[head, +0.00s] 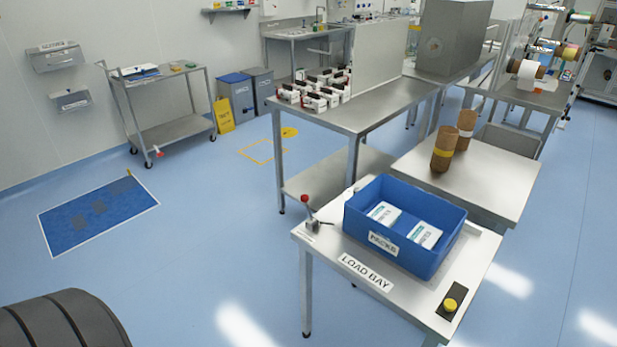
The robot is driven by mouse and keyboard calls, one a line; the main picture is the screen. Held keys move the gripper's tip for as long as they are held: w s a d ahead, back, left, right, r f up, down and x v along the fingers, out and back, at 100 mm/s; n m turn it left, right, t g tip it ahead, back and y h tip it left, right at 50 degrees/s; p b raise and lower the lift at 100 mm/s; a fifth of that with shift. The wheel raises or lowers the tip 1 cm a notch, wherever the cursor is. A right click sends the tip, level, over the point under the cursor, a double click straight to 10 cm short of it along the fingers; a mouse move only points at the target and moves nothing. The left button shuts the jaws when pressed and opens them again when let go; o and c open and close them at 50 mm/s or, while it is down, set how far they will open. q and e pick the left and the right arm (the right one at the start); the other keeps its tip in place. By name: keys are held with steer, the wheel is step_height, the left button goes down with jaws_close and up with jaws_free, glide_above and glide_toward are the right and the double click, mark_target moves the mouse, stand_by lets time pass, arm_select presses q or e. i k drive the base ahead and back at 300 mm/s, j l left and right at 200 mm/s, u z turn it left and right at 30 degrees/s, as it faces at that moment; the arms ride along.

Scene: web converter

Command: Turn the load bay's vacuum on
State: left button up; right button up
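The load bay is a small steel table with a "LOAD BAY" label (365,272) on its front edge. A lever with a red knob (305,199) stands on a metal base at the table's left corner. A yellow round button (450,304) sits on a dark plate at the right front corner. I cannot tell from this view which of them works the vacuum, or its state. A blue crate (372,238) with white packs (424,235) inside stands on the table. Neither of my grippers is in view.
Behind the load bay, a steel table (500,193) holds brown rolls (443,148). A longer bench (375,110) with several white boxes stands further back. A cart (175,130) and bins (237,93) are along the wall. The blue floor (200,240) left of the load bay is clear.

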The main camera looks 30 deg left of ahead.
mark_target(303, 198)
steer(key=u, duration=1)
steer(key=j+u, duration=0.1)
steer(key=j, duration=0.25)
